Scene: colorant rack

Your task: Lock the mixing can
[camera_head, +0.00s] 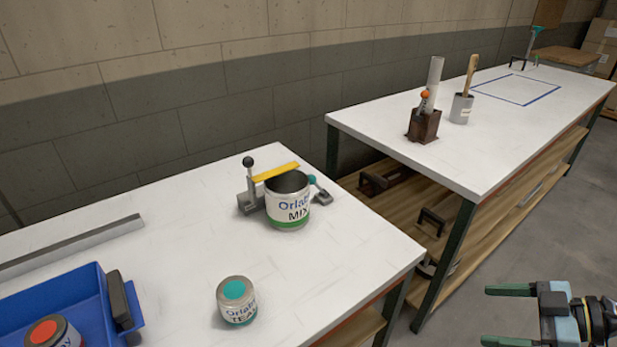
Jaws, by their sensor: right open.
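A yellow bar (276,172) reaches from the holder along the can's back rim. A smaller clamp with a teal knob (312,181) is at the can's right side. My right gripper (486,315) is open and empty at the lower right, over the floor and well apart from the can. My left gripper is out of view.
A teal-topped tin (236,301) stands in front of the can. A blue tray (100,283) holds a red-topped tin (52,332). A grey rail (72,247) lies at left. The far table (450,150) carries tool holders. A gap separates the tables.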

